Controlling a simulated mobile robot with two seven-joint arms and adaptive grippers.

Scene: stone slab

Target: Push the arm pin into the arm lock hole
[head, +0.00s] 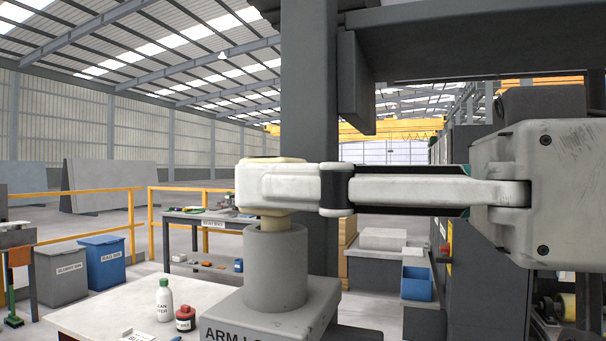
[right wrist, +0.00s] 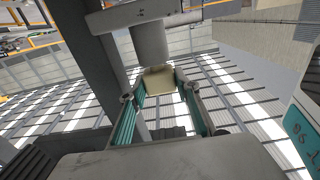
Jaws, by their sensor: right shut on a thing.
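The arm pin (head: 275,222) is cream-coloured and upright in the head view, with its top showing just above my right gripper (head: 275,188). My right gripper comes in from the right and is shut on the pin. The pin's lower part meets the top of a grey upright cylinder (head: 275,265) on the arm lock block (head: 265,318); the hole itself is hidden, and I cannot tell how deep the pin sits. In the right wrist view the pin (right wrist: 159,80) is between the teal-padded fingers, against the cylinder (right wrist: 150,45). My left gripper is not in view.
A pale table (head: 130,305) with a white bottle (head: 163,300) and a dark red-labelled bottle (head: 185,319) lies left of the block. A dark column (head: 309,90) stands behind the pin. Bins (head: 102,260) and a yellow rail (head: 140,190) are farther back.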

